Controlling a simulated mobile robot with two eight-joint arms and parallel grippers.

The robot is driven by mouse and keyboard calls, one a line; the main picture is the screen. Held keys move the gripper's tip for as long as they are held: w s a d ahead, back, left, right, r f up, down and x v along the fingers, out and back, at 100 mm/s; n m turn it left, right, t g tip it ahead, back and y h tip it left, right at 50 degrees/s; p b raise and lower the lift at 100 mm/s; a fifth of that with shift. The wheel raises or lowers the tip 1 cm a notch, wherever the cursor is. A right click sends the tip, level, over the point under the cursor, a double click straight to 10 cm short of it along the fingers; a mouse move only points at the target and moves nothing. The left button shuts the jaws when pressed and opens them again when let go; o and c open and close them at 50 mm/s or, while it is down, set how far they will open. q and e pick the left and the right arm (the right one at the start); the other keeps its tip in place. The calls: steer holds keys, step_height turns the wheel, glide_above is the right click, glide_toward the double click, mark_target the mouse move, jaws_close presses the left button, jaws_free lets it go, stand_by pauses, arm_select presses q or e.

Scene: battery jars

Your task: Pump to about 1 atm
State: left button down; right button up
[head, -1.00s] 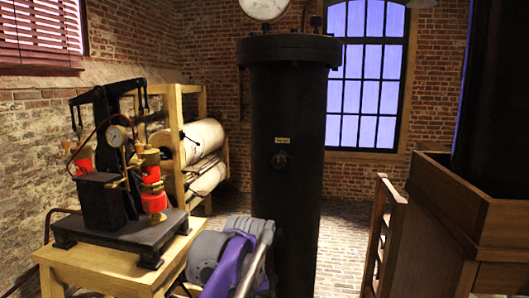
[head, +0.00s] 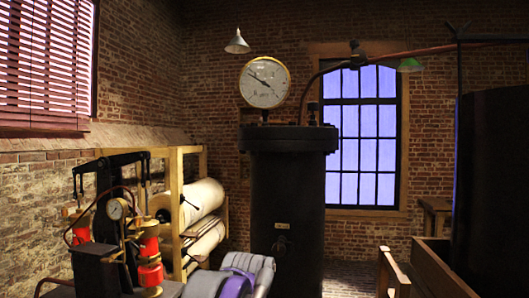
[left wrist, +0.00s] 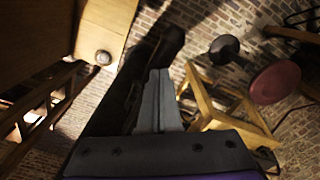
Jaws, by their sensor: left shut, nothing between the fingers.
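The pump, with two red cylinders (head: 149,255) and a black rocking beam (head: 112,160), stands at the left in the head view. A small brass-rimmed gauge (head: 116,208) sits on its front. A tall black tank (head: 288,195) stands in the middle. A large round dial (head: 264,82) is on top of it, its dark needle slanting from upper left to lower right; the numbers are too small to read. My left gripper (left wrist: 158,75) is shut and empty in the left wrist view, above the brick floor. My right gripper is not in view.
Rolls of pale material (head: 203,200) lie on a wooden rack (head: 178,165) behind the pump. A wooden enclosure (head: 440,270) stands at the right. The left wrist view shows a wooden stool-like frame (left wrist: 205,90) and a red round-topped thing (left wrist: 276,82).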

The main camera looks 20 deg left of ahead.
arm_select(q)
steer(key=shift+s, duration=0.15)
steer(key=shift+f, duration=0.1)
step_height(320, 180, down, 10)
steer(key=b, duration=0.4)
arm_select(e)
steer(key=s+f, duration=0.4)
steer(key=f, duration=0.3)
arm_select(q)
steer(key=r+p, duration=0.1)
steer(key=r, duration=0.2)
steer(key=r+p, duration=0.2)
steer(key=r, duration=0.2)
steer(key=r+p, duration=0.1)
steer(key=r, duration=0.2)
steer(key=shift+w+r, duration=0.15)
steer(key=shift+w, duration=0.35)
steer(key=shift+s, duration=0.55)
steer(key=shift+w+r, duration=0.15)
steer(key=shift+r, duration=1.9)
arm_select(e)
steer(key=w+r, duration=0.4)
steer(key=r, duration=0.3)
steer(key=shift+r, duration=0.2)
